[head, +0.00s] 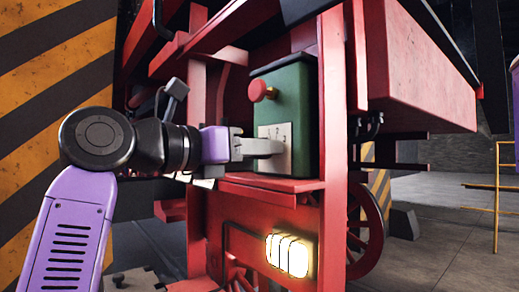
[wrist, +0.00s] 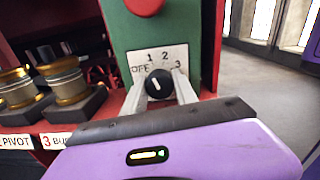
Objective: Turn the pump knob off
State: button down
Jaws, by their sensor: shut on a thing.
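The pump knob (wrist: 158,81) is a small black dial with a pale mark, on a white plate (wrist: 171,56) labelled OFF, 1, 2 and 3. I cannot tell for sure which label the mark points to. The plate is on the front of a green box (head: 292,98), and the plate also shows in the head view (head: 275,131). My gripper (wrist: 161,86) has one pale finger on each side of the knob and is shut on it. In the head view my gripper (head: 282,147) reaches the plate from the left and hides the knob.
A red push button (head: 262,90) sits above the plate. The box stands on a red shelf (head: 280,184) in a red frame (head: 335,95). A lit lamp (head: 288,255) is below. Brass-topped parts (wrist: 65,80) stand left in the wrist view.

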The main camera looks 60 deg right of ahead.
jog(key=shift+n, duration=0.3)
jog(key=n, duration=0.3)
jog(key=shift+w, duration=0.1)
jog(key=shift+n, duration=2.1)
jog(key=c, duration=1)
grip_release()
